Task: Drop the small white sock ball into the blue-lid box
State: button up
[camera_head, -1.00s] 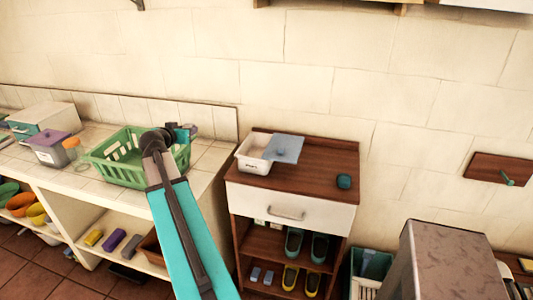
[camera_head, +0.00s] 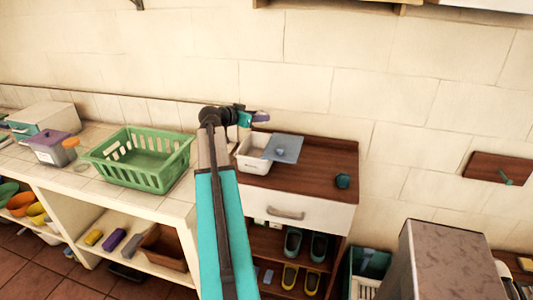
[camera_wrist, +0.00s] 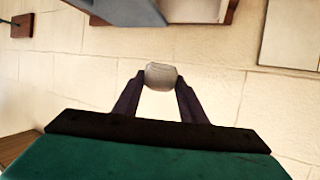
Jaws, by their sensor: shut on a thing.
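The small white sock ball (camera_wrist: 161,76) is between the two dark fingertips of my gripper (camera_wrist: 160,88) in the wrist view. My gripper is shut on it. In the head view my gripper (camera_head: 261,117) is raised in front of the wall, in line with the back left of the wooden cabinet top; the ball is hard to make out there. The blue-lid box (camera_head: 252,162) is a white open bin on the cabinet's left side. Its translucent blue lid (camera_head: 287,149) sits askew toward the right, leaving the left part of the bin open.
A green basket (camera_head: 150,178) stands on the tiled counter to the left. A tall grey block (camera_head: 440,262) stands at front right.

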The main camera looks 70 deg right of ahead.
jog(key=shift+f, duration=0.2)
jog(key=shift+f, duration=2.8)
jog(key=o, duration=1.1)
jog(key=shift+o, duration=0.2)
jog(key=shift+w+a, duration=0.1)
jog(key=shift+a, duration=0.05)
jog(key=b+v, duration=0.4)
jog(key=v, duration=0.9)
jog(key=shift+a+r, duration=0.15)
jog(key=shift+a, duration=0.1)
